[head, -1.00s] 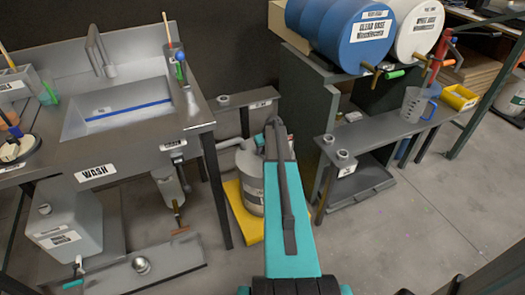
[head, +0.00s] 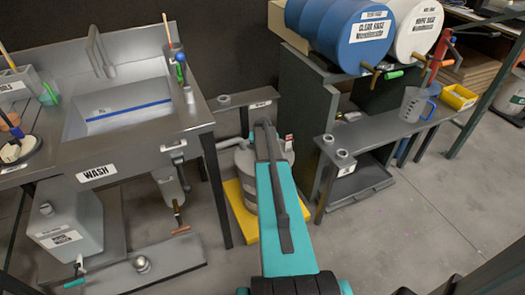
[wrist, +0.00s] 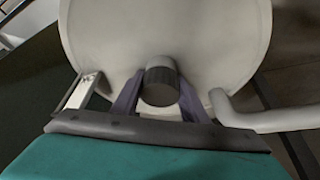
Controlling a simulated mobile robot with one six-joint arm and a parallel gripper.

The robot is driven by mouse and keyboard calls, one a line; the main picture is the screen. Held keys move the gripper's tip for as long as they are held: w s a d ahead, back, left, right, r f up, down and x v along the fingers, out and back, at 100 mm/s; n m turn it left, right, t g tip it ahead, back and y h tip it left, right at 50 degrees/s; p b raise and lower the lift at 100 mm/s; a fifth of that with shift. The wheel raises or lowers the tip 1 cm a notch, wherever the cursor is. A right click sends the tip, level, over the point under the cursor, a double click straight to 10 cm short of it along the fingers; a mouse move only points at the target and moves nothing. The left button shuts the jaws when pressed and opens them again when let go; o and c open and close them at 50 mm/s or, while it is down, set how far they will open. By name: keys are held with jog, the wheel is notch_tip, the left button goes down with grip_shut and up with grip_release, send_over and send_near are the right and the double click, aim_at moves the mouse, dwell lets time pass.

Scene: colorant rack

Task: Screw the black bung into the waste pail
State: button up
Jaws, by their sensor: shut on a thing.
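The waste pail (head: 243,178) is a pale drum on a yellow base under the far end of my arm in the head view. My arm hides much of its top. In the wrist view the pail's round pale top (wrist: 215,45) fills the upper middle. The black bung (wrist: 160,82), a dark ribbed cap, is between the two purple fingers of my gripper (wrist: 158,100). My gripper is shut on it. The bung is over or against the pail top; I cannot tell whether it sits in a hole. My fingers are hidden in the head view.
A pale pipe (wrist: 265,118) runs beside the pail at the right of the wrist view. In the head view the wash sink (head: 125,105) stands left, and a grey bench (head: 385,130) with a jug (head: 417,104) stands right. Bare floor (head: 400,225) lies at the lower right.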

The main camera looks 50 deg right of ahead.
jog(key=shift+a+f+m+g, duration=0.15)
jog(key=shift+m+g, duration=0.15)
jog(key=shift+m, duration=0.3)
jog(key=shift+c, duration=0.2)
jog(key=shift+o, duration=0.2)
jog(key=o, duration=1)
jog(key=shift+c, duration=0.2)
jog(key=shift+s, duration=0.1)
jog(key=shift+s+d, duration=0.1)
jog(key=shift+d, duration=0.15)
